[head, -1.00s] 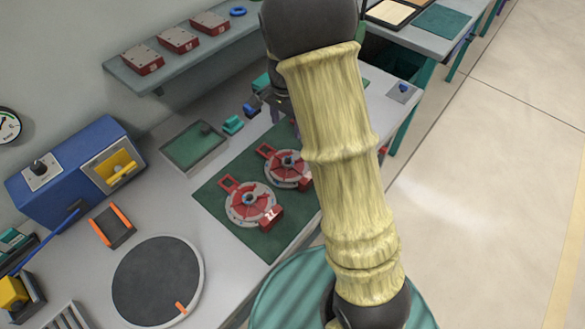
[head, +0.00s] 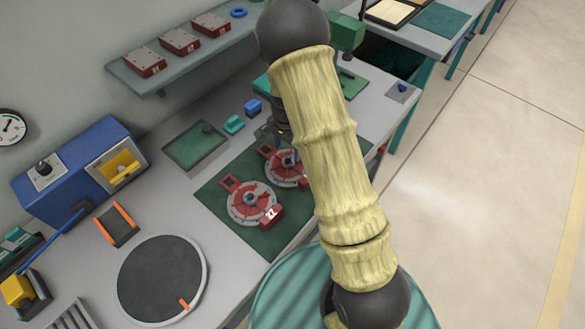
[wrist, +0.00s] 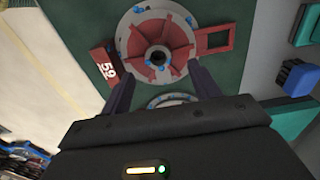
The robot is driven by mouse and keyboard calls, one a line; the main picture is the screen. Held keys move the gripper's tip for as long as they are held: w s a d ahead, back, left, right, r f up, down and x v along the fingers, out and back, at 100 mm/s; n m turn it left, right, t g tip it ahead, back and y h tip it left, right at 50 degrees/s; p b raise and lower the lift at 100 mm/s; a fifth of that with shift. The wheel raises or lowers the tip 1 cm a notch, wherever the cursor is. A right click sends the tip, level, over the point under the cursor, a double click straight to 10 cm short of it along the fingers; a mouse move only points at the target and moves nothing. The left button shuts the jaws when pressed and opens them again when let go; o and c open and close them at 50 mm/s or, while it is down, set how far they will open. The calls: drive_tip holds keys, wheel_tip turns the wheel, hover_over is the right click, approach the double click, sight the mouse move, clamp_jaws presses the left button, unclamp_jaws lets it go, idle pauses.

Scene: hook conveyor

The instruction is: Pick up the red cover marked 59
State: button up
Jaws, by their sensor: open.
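The red cover marked 59 (wrist: 150,48) shows in the wrist view as a grey disc with red segments, a dark centre hole, a red tag reading 59 at left and a red loop at right. In the head view the same cover (head: 284,170) lies on the green mat, partly hidden by my arm. My gripper (wrist: 162,70) is open and empty; its two dark fingers point at the disc's near side. In the head view my gripper (head: 270,134) is just behind that cover, apparently above the bench. I cannot tell its exact height.
A similar red cover with another number (head: 250,202) lies nearer on the green mat (head: 217,206). Several small blue and teal blocks (head: 234,124) and a green tray (head: 195,147) stand behind. A dark turntable (head: 160,280) is at front left. Red boxes (head: 180,41) sit on the shelf.

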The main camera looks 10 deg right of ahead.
sight(288, 161)
drive_tip(key=shift+f+p, duration=1.05)
drive_tip(key=shift+f, duration=1.5)
drive_tip(key=shift+s, duration=0.1)
drive_tip(key=shift+r, duration=0.1)
clamp_jaws()
